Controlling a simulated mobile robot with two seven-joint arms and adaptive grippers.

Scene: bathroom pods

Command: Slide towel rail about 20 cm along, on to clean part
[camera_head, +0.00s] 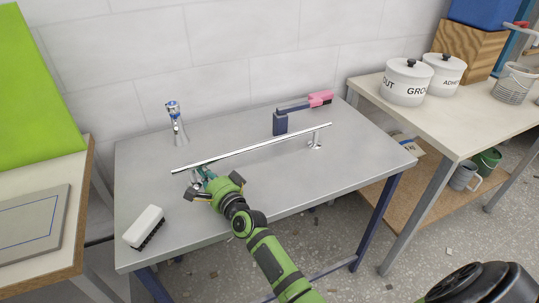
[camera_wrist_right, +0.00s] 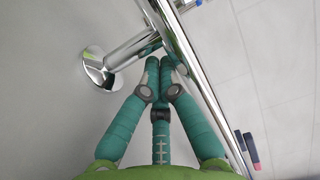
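The towel rail (camera_head: 265,145) is a long shiny bar on short posts. It lies across the grey table top (camera_head: 270,190), from left of centre to right of centre. Its right post (camera_head: 315,143) stands clear. My right gripper (camera_head: 205,172) is at the rail's left end, beside the left post. In the wrist view its teal fingers (camera_wrist_right: 160,65) are drawn together, tips close to the post (camera_wrist_right: 125,52) and the bar (camera_wrist_right: 190,75). Nothing shows clearly between the tips; whether they touch the rail is unclear. My left gripper is not in view.
A chrome tap-like fitting (camera_head: 175,122) stands behind the rail's left part. A dark blue and pink tool (camera_head: 298,106) stands behind its right part. A white brush (camera_head: 145,228) lies front left. White pots (camera_head: 406,84) stand on a side bench (camera_head: 460,120).

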